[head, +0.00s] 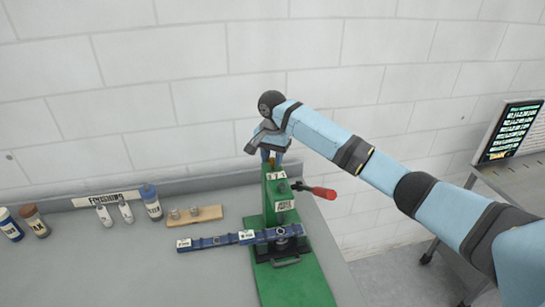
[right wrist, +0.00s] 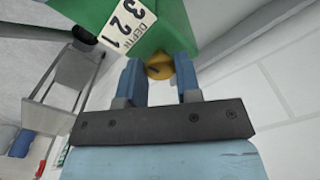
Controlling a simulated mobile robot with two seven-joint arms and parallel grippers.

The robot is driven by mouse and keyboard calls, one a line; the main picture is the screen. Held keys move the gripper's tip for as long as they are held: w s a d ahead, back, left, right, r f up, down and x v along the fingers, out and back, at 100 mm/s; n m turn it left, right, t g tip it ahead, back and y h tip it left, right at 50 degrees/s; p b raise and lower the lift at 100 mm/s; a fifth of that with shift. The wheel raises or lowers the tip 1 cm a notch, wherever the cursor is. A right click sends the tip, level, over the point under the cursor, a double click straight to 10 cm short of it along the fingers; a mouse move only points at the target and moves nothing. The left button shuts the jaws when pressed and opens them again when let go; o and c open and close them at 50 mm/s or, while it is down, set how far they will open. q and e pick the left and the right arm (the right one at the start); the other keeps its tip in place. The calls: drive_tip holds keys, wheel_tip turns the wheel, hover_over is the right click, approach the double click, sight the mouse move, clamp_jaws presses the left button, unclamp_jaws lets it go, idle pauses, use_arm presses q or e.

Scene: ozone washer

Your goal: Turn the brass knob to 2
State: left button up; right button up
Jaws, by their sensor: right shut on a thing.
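The brass knob (right wrist: 159,68) sits on top of the green press (head: 279,199), at the press's upper end in the right wrist view. My right gripper (right wrist: 159,74) comes from above the press and is shut on the knob, with one blue finger on each side. In the head view the right gripper (head: 271,154) hangs over the top of the press and mostly hides the knob. A white plate (right wrist: 129,28) with 3, 2, 1 and DEPTH is beside the knob. Which number the knob points to cannot be told. My left gripper is not in view.
A red-handled lever (head: 321,192) sticks out right of the press. A blue strip (head: 212,242) crosses the press's front. Bottles (head: 151,203) and a wooden block (head: 194,215) stand left on the grey bench (head: 120,270). A brick wall is close behind.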

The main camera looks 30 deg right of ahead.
sight(273, 159)
drive_tip(key=shift+m, duration=0.9)
drive_tip(key=o, duration=0.9)
wheel_tip(273, 159, up, 14)
drive_tip(key=shift+f, duration=0.1)
